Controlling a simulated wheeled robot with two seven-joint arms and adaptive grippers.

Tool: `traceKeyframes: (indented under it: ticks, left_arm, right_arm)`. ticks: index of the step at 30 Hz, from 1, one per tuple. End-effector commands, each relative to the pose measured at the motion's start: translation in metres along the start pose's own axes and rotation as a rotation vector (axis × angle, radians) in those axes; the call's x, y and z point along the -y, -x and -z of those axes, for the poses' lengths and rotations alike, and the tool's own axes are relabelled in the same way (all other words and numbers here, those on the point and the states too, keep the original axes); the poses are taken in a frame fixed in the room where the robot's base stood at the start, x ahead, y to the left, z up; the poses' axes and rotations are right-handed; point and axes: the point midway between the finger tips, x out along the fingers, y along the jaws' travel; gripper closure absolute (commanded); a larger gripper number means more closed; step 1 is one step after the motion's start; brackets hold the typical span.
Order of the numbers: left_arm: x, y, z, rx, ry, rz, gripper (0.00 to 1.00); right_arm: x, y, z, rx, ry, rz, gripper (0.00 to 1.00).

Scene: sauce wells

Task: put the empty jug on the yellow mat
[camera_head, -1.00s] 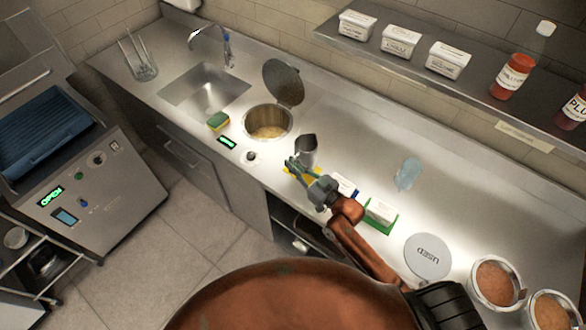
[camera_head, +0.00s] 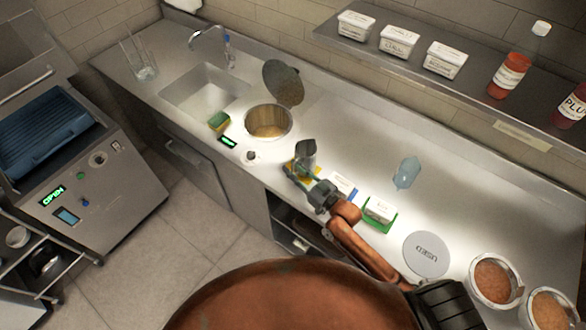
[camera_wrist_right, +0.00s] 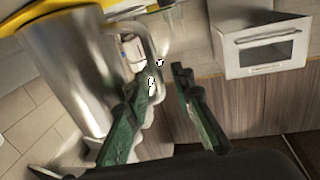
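The steel jug (camera_head: 305,158) stands upright on the yellow mat (camera_head: 290,165) near the counter's front edge. Its inside is not clearly visible. In the right wrist view the jug (camera_wrist_right: 70,70) appears upside down, with the yellow mat (camera_wrist_right: 45,20) beyond its base. Its handle (camera_wrist_right: 152,45) lies just beyond the fingertips. My right gripper (camera_head: 303,180) is beside the jug on its front side. In the right wrist view its fingers (camera_wrist_right: 165,80) are apart, with a gap between them and nothing clamped. My left gripper is not in view.
An open well (camera_head: 268,134) with its raised lid (camera_head: 284,84) is left of the jug. A white-and-blue packet (camera_head: 343,186) and a green tray (camera_head: 378,225) are to the right. A round lid (camera_head: 427,256) lies farther right. The counter behind the jug is clear.

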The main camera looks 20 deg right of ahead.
Motion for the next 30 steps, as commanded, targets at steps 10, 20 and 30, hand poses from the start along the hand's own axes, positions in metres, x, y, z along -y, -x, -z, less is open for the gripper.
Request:
traceKeyframes:
  ticks: [10, 20, 30]
  left_arm:
    - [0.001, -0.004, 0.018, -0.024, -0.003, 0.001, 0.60]
    - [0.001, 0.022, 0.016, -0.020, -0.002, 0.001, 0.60]
    - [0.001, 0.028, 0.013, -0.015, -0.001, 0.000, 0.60]
  right_arm:
    - [0.000, 0.000, -0.002, 0.000, 0.000, 0.000, 0.76]
    - [0.001, 0.048, 0.013, 0.003, 0.002, 0.000, 0.76]
    - [0.001, 0.078, 0.013, 0.000, 0.000, 0.000, 0.76]
